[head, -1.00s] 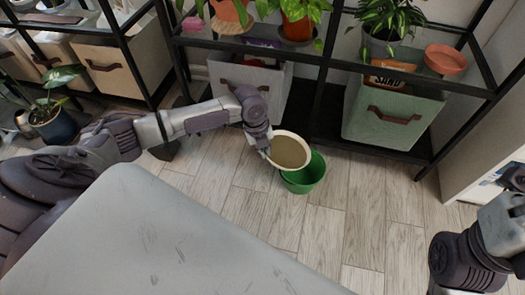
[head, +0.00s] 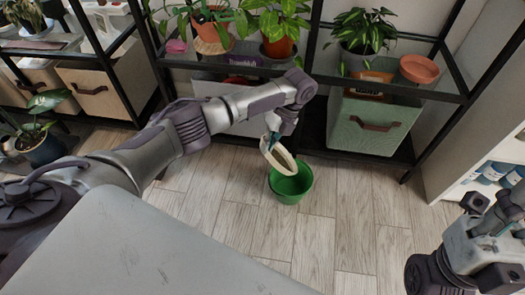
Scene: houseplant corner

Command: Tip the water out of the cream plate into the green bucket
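The cream plate (head: 281,158) is in the head view, tilted steeply above the green bucket (head: 291,188). Its lower edge is over the bucket's back left part. My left gripper (head: 272,139) is shut on the plate's upper rim; the fingertips are partly hidden. I cannot make out whether water is left in the plate or lies in the bucket. The green bucket stands upright on the wooden floor. My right gripper (head: 492,222) is at the right edge, away from both, and its fingers do not show clearly.
A black shelf with potted plants (head: 366,40) stands behind the bucket. A green fabric bin (head: 375,122) is on its lower level. A grey surface (head: 140,255) fills the front left. The floor (head: 350,215) right of the bucket is clear.

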